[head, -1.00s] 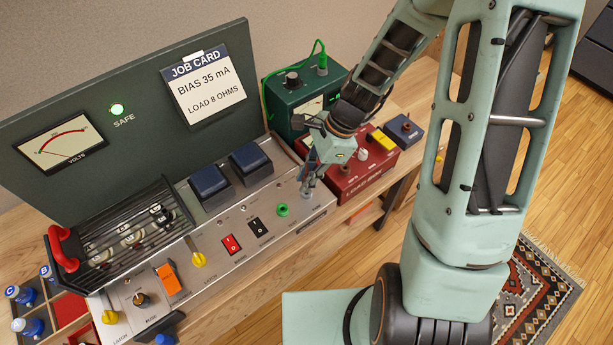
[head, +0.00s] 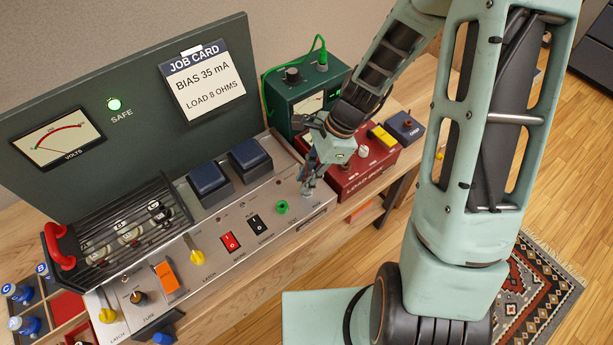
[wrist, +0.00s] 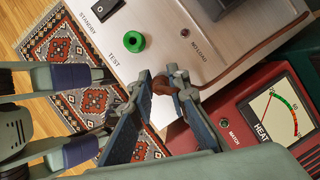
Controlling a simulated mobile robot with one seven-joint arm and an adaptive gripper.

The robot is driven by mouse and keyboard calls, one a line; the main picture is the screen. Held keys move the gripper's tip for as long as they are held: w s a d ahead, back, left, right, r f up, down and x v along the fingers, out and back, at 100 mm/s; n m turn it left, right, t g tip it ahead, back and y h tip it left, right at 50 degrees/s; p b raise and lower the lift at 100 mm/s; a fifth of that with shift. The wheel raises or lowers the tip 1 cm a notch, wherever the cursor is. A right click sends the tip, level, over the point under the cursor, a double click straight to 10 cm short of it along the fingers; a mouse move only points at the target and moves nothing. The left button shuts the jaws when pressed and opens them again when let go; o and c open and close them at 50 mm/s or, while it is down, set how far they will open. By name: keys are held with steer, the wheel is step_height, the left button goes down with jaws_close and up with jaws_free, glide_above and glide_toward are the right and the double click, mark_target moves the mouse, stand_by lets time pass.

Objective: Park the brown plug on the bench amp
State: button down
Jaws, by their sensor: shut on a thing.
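The brown plug (wrist: 162,85) shows in the wrist view as a small brown piece between my fingertips. My gripper (wrist: 165,80) is shut on it, at the right end of the bench amp's metal panel (wrist: 165,14). In the head view my gripper (head: 308,187) points down over that end of the amp (head: 262,205), to the right of the green TEST socket (head: 281,207). The plug is too small to make out in the head view. I cannot tell whether its tip touches the panel or is in a hole. A NO LOAD marking is close by.
The red load box (head: 350,182) stands right beside the amp, with the green meter box (head: 310,88) behind it and a small blue box (head: 405,128) further right. Two dark blue blocks (head: 250,158) rise from the amp. The job card (head: 203,80) hangs on the back panel.

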steer(key=shift+f, duration=0.4)
steer(key=c, duration=1.8)
jaws_free()
steer(key=shift+o, duration=0.2)
steer(key=shift+r, duration=0.1)
steer(key=s+v, duration=0.1)
steer(key=v, duration=1)
steer(key=shift+w+d+r, duration=0.2)
steer(key=shift+w+r, duration=0.2)
steer(key=shift+w, duration=0.1)
